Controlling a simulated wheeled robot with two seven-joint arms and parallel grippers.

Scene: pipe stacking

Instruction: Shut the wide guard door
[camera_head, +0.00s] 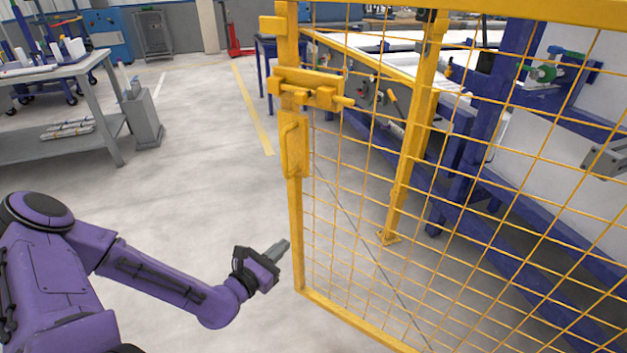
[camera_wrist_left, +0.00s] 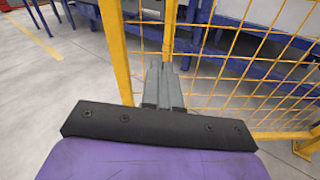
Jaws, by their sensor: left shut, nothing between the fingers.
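The wide guard door is a yellow frame with wire mesh (camera_head: 297,240), filling the right of the head view. Its free edge carries a latch bolt (camera_head: 310,90) and a pull handle (camera_head: 291,148). A yellow post (camera_head: 410,140) stands behind the mesh, apart from that edge. My left gripper (camera_head: 282,248) is shut and empty, just left of the door's lower free edge. In the left wrist view the fingers (camera_wrist_left: 163,85) point toward the mesh beside the yellow edge bar (camera_wrist_left: 115,50). Whether they touch the door cannot be told. My right gripper is not in view.
Behind the mesh stands a blue-framed workbench (camera_head: 480,215). A grey table (camera_head: 60,75) and a grey bin (camera_head: 143,118) stand at the left. The floor (camera_head: 200,170) between table and door is clear, with a yellow line (camera_head: 252,108).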

